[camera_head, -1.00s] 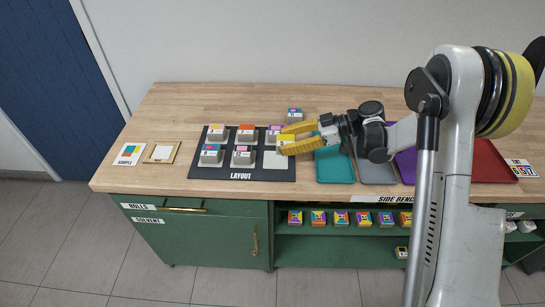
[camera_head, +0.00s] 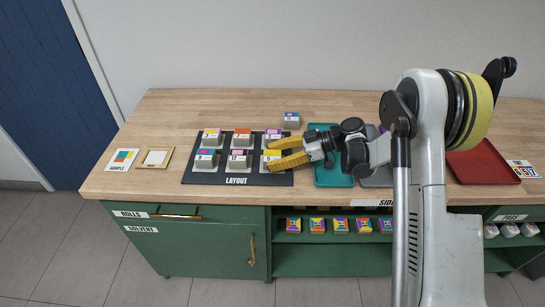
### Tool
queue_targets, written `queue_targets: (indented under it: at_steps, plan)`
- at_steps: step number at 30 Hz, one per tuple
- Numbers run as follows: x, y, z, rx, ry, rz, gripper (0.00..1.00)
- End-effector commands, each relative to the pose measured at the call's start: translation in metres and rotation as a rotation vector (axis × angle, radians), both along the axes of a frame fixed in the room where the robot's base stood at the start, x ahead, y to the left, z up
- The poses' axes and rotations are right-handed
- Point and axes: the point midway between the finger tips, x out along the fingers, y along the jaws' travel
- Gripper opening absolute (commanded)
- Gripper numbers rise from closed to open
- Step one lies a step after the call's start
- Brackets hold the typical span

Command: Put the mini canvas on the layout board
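The dark layout board (camera_head: 237,181) lies left of centre on the wooden bench. Small grey blocks with coloured tops stand on it in two rows. A yellow-topped block (camera_head: 271,157) stands at its front right spot. My gripper (camera_head: 269,155) reaches in from the right, its yellow fingers around or beside this block. Whether they press on it or stand clear is too small to tell. No label shows which thing is the mini canvas. A white square in a gold frame (camera_head: 156,158) lies left of the board.
Another small block (camera_head: 292,120) stands behind the board. A sample card (camera_head: 123,160) lies at the far left. A teal tray (camera_head: 330,176), a grey tray and a red tray (camera_head: 484,166) lie to the right, partly behind my arm.

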Motion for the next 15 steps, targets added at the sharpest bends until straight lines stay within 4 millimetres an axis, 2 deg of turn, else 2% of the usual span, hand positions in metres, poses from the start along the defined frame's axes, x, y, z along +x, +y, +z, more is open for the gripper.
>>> queue_targets:
  at_steps: [12,15]
  plan:
    - [0.0,0.0,0.005,0.0,0.0,0.0,0.69]
    - [0.001,-0.012,0.01,0.0,0.0,-0.004,0.69]
